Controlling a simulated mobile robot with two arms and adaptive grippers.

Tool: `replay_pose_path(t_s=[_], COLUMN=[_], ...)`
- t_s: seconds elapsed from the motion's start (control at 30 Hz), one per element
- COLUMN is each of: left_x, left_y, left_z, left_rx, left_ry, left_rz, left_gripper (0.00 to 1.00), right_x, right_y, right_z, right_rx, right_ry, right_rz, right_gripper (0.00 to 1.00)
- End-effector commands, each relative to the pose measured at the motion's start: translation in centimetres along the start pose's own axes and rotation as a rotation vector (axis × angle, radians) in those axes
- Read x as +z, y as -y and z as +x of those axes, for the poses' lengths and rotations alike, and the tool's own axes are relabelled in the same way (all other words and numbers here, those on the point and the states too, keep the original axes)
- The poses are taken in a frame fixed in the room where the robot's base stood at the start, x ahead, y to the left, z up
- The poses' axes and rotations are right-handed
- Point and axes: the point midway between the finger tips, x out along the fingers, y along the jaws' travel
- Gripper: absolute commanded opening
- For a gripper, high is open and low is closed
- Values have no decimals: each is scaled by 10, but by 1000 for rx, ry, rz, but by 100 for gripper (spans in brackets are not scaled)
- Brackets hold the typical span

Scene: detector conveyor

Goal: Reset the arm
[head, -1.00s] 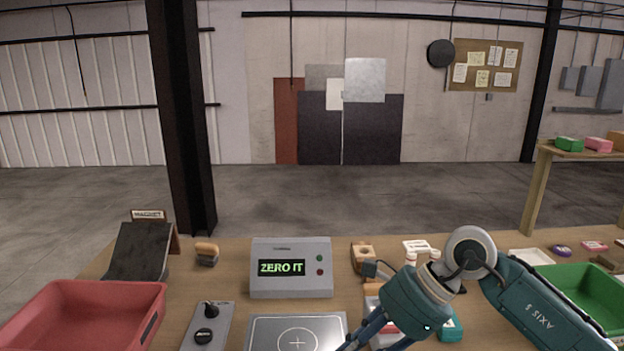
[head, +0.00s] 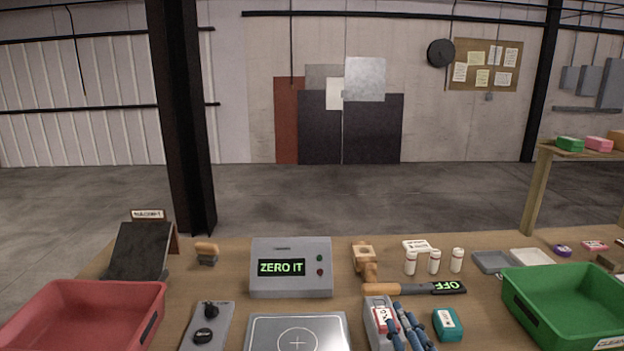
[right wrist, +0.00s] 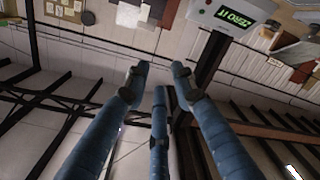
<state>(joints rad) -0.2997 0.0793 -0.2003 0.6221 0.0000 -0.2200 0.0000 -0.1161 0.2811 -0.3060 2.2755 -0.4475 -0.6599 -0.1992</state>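My right gripper (head: 396,311) shows only as blue fingers at the bottom of the head view, in front of a grey tray (head: 373,302) with a small red-and-white box. In the right wrist view, the fingers of my right gripper (right wrist: 158,82) are spread, with nothing between them. The rest of my right arm is out of the head view. My left gripper is in neither view.
A grey box (head: 290,287) reads ZERO IT, behind a plate with a cross (head: 265,325). A red bin (head: 50,292) stands left, a green bin (head: 525,295) right. Several white bottles (head: 434,263) and a teal box (head: 447,325) stand nearby.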

Motion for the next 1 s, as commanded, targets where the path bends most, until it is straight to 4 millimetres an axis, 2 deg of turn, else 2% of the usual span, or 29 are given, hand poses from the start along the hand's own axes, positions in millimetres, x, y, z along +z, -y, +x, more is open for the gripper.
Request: replay_pose_path(t_s=[0.03, 0.1, 0.2, 0.3, 0.5, 0.73, 1.0], left_x=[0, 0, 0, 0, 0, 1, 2], left_y=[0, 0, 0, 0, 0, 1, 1], left_z=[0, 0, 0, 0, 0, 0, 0], left_rx=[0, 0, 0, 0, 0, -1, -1], left_ry=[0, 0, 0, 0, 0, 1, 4], left_rz=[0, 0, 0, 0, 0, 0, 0], left_gripper=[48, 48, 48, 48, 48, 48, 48], right_x=[32, 73, 122, 155, 186, 198, 251], right_y=[18, 44, 82, 113, 155, 186, 244], right_z=[-14, -37, -80, -126, -203, -282, -263], right_rx=[-53, -126, -227, -313, -440, -558, -574], right_ry=[109, 261, 471, 645, 897, 1124, 1148], right_rz=[78, 178, 305, 402, 523, 615, 603], right_gripper=[26, 26, 26, 26, 26, 26, 26])
